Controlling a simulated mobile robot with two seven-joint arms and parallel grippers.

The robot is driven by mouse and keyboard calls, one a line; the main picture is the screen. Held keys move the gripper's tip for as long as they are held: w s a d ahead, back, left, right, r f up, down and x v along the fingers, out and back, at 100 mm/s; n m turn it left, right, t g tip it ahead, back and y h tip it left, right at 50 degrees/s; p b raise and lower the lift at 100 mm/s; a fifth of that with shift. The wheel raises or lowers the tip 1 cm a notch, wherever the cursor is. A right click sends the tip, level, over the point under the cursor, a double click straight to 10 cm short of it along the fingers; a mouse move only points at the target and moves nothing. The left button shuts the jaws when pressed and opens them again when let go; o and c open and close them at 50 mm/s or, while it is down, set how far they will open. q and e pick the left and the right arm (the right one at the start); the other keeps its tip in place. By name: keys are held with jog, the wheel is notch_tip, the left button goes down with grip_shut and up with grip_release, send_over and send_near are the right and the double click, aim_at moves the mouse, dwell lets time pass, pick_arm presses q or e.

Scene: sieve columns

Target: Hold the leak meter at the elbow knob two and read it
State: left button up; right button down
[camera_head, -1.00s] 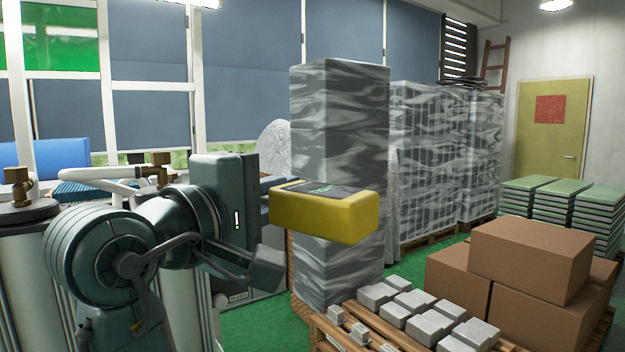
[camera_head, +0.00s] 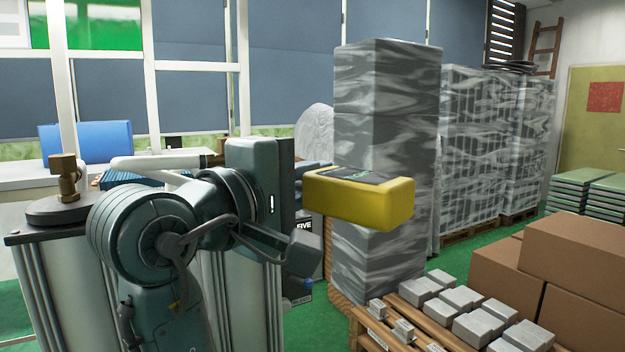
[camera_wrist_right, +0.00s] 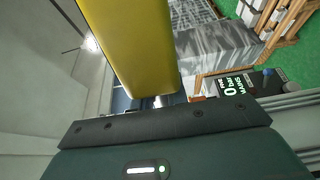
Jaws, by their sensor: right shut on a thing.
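The leak meter is a yellow box (camera_head: 358,197) with a dark top face, held level out to the right of my arm. My right gripper (camera_head: 318,178) is shut on its near end; the fingers are mostly hidden. In the right wrist view the yellow meter (camera_wrist_right: 130,45) fills the upper middle. Its reading is not legible. A brass elbow fitting (camera_head: 66,180) stands upright on a dark round cap (camera_head: 68,211) atop a column at the left, well apart from the meter. No number shows on it. My left gripper is not in view.
A wrapped stack (camera_head: 388,130) stands close behind the meter. A pallet with grey blocks (camera_head: 478,325) and brown cartons (camera_head: 575,255) occupy the right. A white pipe (camera_head: 150,162) and a blue box (camera_head: 88,142) are behind my arm. Green floor (camera_head: 310,325) shows below the meter.

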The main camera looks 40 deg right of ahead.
jog(key=w+a+p, duration=0.1)
jog(key=w, duration=0.8)
jog(key=shift+w, duration=0.3)
jog(key=shift+s+a, duration=0.1)
dwell(1.7)
